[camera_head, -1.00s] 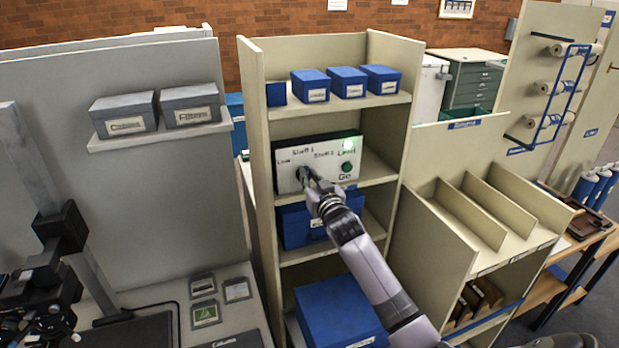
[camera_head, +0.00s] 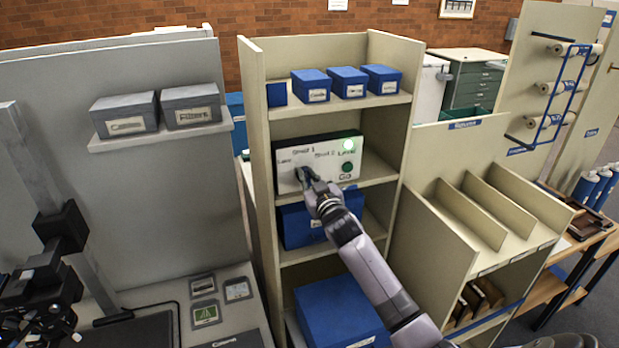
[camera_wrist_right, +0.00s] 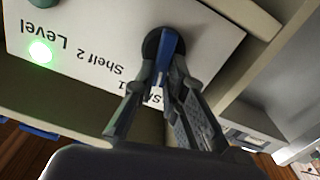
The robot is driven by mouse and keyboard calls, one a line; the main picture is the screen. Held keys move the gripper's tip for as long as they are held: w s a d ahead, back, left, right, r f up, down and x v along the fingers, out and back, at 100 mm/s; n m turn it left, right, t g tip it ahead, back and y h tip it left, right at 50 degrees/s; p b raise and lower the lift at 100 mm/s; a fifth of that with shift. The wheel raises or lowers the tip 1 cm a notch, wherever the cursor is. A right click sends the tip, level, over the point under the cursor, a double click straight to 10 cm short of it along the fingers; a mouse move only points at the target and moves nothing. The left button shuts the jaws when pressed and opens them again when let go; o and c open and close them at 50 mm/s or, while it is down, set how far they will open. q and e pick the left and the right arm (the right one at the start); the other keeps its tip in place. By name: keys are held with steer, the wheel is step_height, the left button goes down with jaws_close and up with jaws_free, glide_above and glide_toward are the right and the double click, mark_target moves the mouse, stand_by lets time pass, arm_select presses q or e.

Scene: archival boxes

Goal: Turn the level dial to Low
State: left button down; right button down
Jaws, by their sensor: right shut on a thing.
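The level dial sits on a white control panel (camera_head: 320,178) on a shelf of the beige cabinet. It has a dark round base and a blue grip bar (camera_wrist_right: 170,45), seen in the right wrist view. My right gripper (camera_head: 304,178) is shut on the dial's bar; its fingers also show in the wrist view (camera_wrist_right: 168,85). The panel reads "Low" at the left, "Shelf 1" above, "Shelf 2" and "Level" to the right. The fingers hide much of the dial, and I cannot tell its exact setting. My left gripper is not in view.
A green Go button (camera_head: 347,167) and a lit lamp (camera_head: 348,145) are at the panel's right. Blue boxes (camera_head: 348,82) stand on the shelf above, and a blue box (camera_head: 300,228) is below. Cabinet side walls flank the panel.

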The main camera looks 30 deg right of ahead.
steer(key=shift+w+a+f+n, duration=0.1)
steer(key=shift+a+n, duration=0.05)
steer(key=shift+n, duration=1.1)
steer(key=shift+s+a+f+n, duration=0.1)
steer(key=shift+a+n, duration=0.05)
steer(key=shift+n, duration=1.05)
steer(key=shift+w+a+f+n, duration=0.1)
steer(key=shift+a+n, duration=0.05)
steer(key=shift+n, duration=1.1)
steer(key=c, duration=1.6)
jaws_free()
steer(key=shift+c, duration=0.2)
